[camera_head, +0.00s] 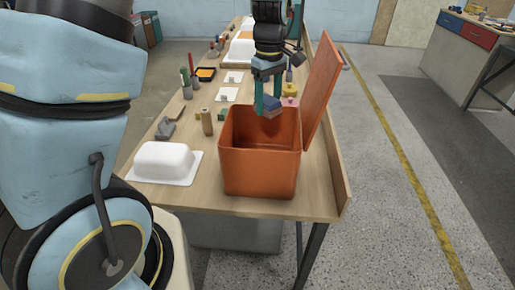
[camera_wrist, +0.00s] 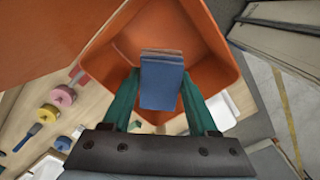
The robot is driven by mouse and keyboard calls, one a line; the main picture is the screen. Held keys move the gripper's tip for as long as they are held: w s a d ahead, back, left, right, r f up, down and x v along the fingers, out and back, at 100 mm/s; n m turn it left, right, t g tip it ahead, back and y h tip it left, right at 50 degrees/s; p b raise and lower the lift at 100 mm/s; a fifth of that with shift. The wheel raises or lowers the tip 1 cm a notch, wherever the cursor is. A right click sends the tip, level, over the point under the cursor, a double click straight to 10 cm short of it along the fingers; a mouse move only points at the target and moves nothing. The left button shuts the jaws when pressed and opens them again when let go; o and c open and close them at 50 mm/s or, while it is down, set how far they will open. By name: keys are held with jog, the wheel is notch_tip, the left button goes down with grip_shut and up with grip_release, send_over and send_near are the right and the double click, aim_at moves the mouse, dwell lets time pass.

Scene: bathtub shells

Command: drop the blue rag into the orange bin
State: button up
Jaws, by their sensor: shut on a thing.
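The blue rag (camera_wrist: 162,84) is a folded block, blue with a brownish edge, held between the green fingers of my gripper (camera_wrist: 160,95) in the wrist view. In the head view my gripper (camera_head: 268,98) points down with the rag (camera_head: 272,103) at its tips. The orange bin (camera_head: 258,172) stands on the near end of the bench with its lid (camera_head: 320,85) swung open to the right. The rag is over the bin's open mouth, near its back part. The wrist view shows the bin (camera_wrist: 205,45) around and below the rag. The bin's floor is mostly hidden in the head view.
The wooden bench (camera_head: 175,204) carries a white tub shell (camera_head: 163,162) left of the bin. Several small tools and blocks lie behind it, with a brown cylinder (camera_head: 207,122) close to the bin. A pink roll (camera_wrist: 63,96) lies beside the bin in the wrist view.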

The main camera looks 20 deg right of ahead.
jog(key=shift+f+b, duration=2.35)
jog(key=shift+f, duration=0.65)
jog(key=o, duration=1.4)
jog(key=shift+r, duration=0.1)
notch_tip(320, 180, up, 11)
jog(key=shift+f+b, duration=0.1)
jog(key=shift+b, duration=1.15)
jog(key=w+a+f+m, duration=0.1)
jog(key=a+f, duration=0.2)
jog(key=a, duration=0.5)
jog(key=w+a+f+m, duration=0.1)
jog(key=a+f, duration=0.1)
jog(key=a, duration=0.6)
jog(key=s+a+f+m, duration=0.1)
jog(key=s+a+f, duration=0.1)
jog(key=a, duration=0.2)
jog(key=s+a+f+m+t, duration=0.1)
jog(key=s+a, duration=0.1)
jog(key=a, duration=0.3)
jog(key=s+a+f+m, duration=0.1)
jog(key=s+a+f, duration=0.1)
jog(key=a, duration=0.3)
jog(key=shift+a+f+t, duration=0.15)
jog(key=shift+f+t, duration=0.15)
